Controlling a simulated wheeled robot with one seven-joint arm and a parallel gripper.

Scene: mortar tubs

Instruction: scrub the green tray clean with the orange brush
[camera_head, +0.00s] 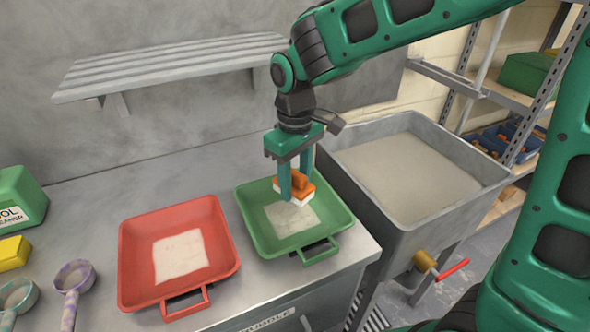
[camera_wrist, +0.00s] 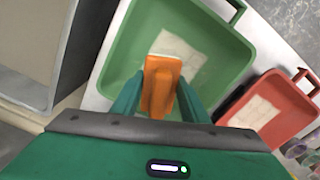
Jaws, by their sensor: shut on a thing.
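The green tray (camera_head: 257,228) stands on the metal counter, with a pale square patch (camera_head: 283,219) on its floor. The tray also shows in the wrist view (camera_wrist: 221,58), with the patch partly behind the brush. My gripper (camera_head: 292,190) points down over the tray and is shut on the orange brush (camera_head: 303,182). The brush has a white underside and is above the tray's back part, beside the patch in the head view. In the wrist view the brush (camera_wrist: 160,88) sits between my fingers. I cannot tell whether its underside touches the tray.
A red tray (camera_head: 217,226) with a similar patch stands left of the green one. Two scoops (camera_head: 72,277), a yellow sponge-like block (camera_head: 13,252) and a green container (camera_head: 20,195) are farther left. A deep grey tub (camera_head: 400,212) is on the right. A slatted shelf (camera_head: 170,66) hangs behind.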

